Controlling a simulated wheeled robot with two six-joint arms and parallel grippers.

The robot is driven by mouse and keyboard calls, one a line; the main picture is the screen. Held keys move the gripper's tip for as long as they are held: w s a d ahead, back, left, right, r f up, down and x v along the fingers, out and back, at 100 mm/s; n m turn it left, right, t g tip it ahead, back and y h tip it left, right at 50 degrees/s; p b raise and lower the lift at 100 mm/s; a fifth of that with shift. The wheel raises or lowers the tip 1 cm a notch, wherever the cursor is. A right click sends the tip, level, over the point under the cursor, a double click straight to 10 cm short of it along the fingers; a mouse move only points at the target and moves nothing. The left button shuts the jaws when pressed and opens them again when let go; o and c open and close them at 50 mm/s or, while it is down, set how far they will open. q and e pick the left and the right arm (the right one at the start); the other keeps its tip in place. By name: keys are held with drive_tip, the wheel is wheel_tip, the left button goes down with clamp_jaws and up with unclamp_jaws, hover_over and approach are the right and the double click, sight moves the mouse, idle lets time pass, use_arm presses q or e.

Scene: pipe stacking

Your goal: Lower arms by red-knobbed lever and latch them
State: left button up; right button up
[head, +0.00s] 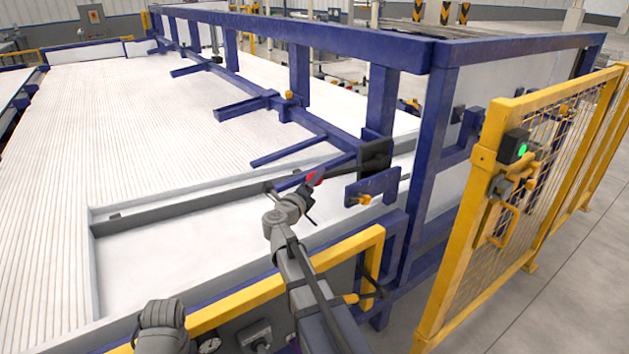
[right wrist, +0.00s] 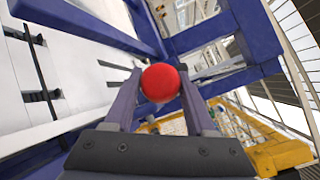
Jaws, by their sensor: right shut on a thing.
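The red knob (head: 315,178) is the end of a dark lever (head: 342,168) that reaches right to a dark pivot block (head: 375,155) on the blue frame. My right gripper (head: 310,186) is shut on the red knob. In the right wrist view the round knob (right wrist: 160,83) sits between its two fingers (right wrist: 160,92). Several blue arms (head: 288,150) stick out leftward over the white bed, roughly level. My left gripper is out of view.
A blue post (head: 428,170) and top beam (head: 300,35) stand close to the right. A yellow rail (head: 340,248) runs below my right arm. A yellow mesh gate (head: 545,170) with a green light is at right. The ribbed white bed (head: 120,130) is clear.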

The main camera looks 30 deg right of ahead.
clamp_jaws()
idle(0.4)
